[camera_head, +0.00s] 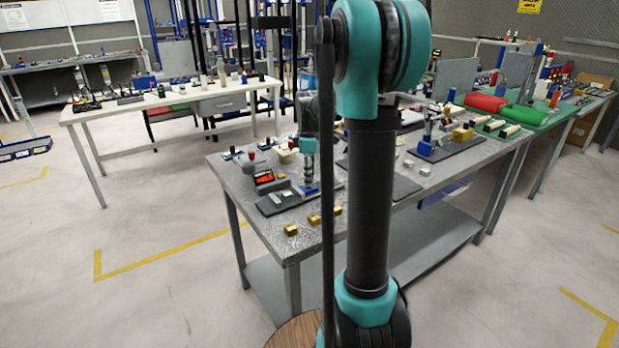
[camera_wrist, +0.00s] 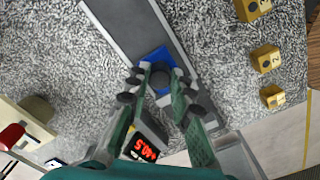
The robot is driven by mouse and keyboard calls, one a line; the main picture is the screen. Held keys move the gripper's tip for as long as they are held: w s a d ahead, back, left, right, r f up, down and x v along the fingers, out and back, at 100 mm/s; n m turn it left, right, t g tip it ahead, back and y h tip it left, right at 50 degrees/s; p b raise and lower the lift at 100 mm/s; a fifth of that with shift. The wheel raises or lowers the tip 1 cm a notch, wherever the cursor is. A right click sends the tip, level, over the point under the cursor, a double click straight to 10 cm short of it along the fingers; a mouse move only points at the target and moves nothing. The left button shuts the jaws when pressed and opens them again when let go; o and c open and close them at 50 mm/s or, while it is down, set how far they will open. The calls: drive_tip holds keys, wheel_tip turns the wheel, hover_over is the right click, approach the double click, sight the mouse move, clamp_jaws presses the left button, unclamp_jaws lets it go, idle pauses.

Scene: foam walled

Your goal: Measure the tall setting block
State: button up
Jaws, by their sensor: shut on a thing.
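My gripper (camera_wrist: 162,84) points down at the grey bench, its two fingers closed around a dark round knob (camera_wrist: 160,80) on a blue part (camera_wrist: 158,60). The blue part sits on a long grey strip, and the fingers partly hide it. In the head view my gripper (camera_head: 308,165) is above the dark mat (camera_head: 272,207). A digital readout (camera_wrist: 145,149) with red digits lies just below the knob; it also shows in the head view (camera_head: 264,177). Three brass blocks stand apart from the gripper: one (camera_wrist: 253,8) at the top, a middle one marked 2 (camera_wrist: 265,58), and a lower one (camera_wrist: 272,96).
In the head view, the brass blocks line the front edge of the speckled bench (camera_head: 232,185). A red-knobbed device (camera_wrist: 12,135) stands at the wrist view's left. More fixtures (camera_head: 440,145) crowd the bench's right half. My arm hides its middle.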

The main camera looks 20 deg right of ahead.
sight(299, 189)
drive_tip(key=a, duration=0.2)
drive_tip(key=s+a, duration=0.1)
drive_tip(key=a, duration=0.1)
drive_tip(key=shift+s, duration=0.1)
drive_tip(key=o, duration=1)
drive_tip(key=shift+c, duration=0.2)
wheel_tip(299, 189, up, 12)
drive_tip(key=shift+s, duration=0.1)
idle(0.8)
